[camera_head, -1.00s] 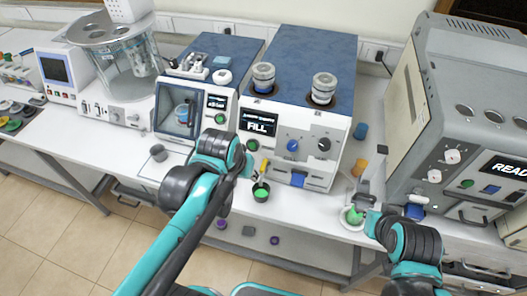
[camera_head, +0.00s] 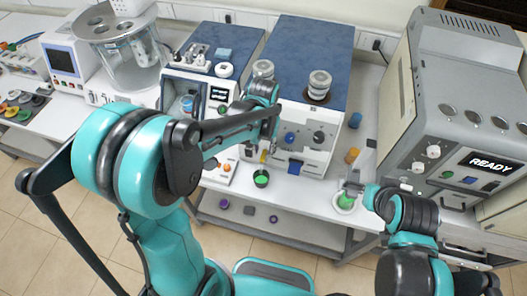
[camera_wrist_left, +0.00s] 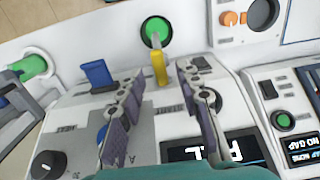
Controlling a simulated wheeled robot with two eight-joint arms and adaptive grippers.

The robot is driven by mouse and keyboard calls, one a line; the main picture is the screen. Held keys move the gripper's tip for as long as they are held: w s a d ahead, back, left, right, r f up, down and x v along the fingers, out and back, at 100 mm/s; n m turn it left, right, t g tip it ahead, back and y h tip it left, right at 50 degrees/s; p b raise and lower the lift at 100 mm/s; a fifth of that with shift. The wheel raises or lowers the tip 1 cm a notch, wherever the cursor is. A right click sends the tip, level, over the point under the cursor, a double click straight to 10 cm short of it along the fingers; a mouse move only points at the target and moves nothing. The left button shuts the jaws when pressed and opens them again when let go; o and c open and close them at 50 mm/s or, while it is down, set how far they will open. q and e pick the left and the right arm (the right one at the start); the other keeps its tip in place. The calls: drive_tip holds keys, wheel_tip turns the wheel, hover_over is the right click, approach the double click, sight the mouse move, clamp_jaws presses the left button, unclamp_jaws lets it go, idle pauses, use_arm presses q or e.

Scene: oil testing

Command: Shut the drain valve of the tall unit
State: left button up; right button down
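A blue tab (camera_head: 295,167) and knobs sit on the unit's front, near the left gripper. A smaller unit with a window (camera_head: 187,97) stands to its left. A large grey machine reading READY (camera_head: 460,120) stands right. Bare tabletop (camera_head: 310,196) lies in front.

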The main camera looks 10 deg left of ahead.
use_arm(q)
drive_tip(key=shift+f, duration=0.9)
clamp_jaws()
